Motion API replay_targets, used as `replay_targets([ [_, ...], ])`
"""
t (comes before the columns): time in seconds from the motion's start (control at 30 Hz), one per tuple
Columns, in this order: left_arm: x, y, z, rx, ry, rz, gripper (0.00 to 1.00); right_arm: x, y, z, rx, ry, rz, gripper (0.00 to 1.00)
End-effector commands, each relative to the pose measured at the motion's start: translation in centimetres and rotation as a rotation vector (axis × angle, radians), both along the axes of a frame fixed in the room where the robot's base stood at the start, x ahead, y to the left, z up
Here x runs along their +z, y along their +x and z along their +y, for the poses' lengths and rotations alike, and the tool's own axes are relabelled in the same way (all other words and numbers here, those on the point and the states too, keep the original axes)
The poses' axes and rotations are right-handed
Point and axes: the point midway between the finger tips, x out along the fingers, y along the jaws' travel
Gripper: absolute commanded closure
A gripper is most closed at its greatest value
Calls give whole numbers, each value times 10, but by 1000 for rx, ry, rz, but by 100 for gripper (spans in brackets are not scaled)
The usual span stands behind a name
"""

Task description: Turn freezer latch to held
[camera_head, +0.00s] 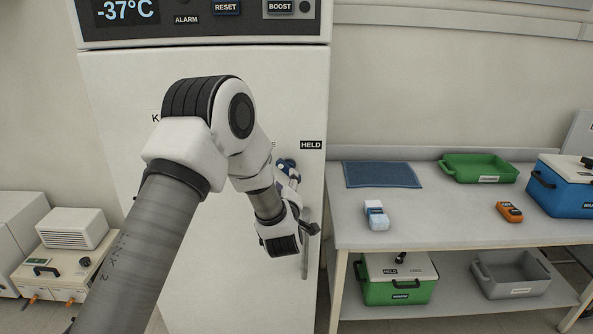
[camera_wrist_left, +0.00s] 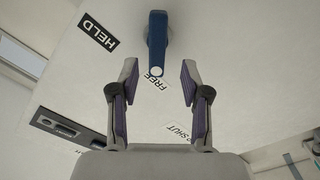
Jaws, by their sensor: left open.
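The freezer latch is a blue lever on a round hub, on the white freezer door (camera_head: 110,130). In the left wrist view the latch (camera_wrist_left: 157,35) points at the FREE label (camera_wrist_left: 155,80), away from the HELD label (camera_wrist_left: 97,32). In the head view the latch hub (camera_head: 283,163) is partly hidden by my left arm, and the HELD label (camera_head: 311,144) is to its right. My left gripper (camera_wrist_left: 158,65) is open, its fingertips either side of the lever's pale end in that view; contact cannot be told. My right gripper is not in view.
A vertical door handle (camera_head: 305,250) is below the latch. A bench (camera_head: 450,220) at right holds a blue mat (camera_head: 382,174), a green tray (camera_head: 480,167) and a blue cooler (camera_head: 562,188). A control panel (camera_head: 200,22) tops the freezer.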

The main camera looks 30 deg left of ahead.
Motion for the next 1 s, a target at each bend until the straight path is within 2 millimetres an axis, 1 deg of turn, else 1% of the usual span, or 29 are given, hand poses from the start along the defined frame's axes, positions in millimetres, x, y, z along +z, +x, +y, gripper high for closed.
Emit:
replay_targets([
  [0.2, 2, 35, 22, 0, 2, -1, 53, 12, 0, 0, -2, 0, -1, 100],
  [0.3, 1, 49, 30, 0, 1, 1, 53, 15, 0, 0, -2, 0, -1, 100],
  [0.43, 0, 58, 35, -2, 1, 2, 53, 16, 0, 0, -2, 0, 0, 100],
  [0.63, -1, 58, 35, -3, 2, 3, 53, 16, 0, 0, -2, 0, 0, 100],
  [0.67, -1, 58, 35, -3, 2, 3, 60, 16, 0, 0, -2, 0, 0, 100],
  [0.7, -1, 58, 35, -3, 2, 3, 74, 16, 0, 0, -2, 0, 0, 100],
  [0.77, -1, 58, 35, -2, 2, 2, 96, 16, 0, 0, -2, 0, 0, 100],
  [0.8, -1, 58, 35, -2, 2, 2, 100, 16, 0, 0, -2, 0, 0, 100],
  [1.0, -1, 58, 35, -2, 4, 3, 100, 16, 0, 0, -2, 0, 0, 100],
])
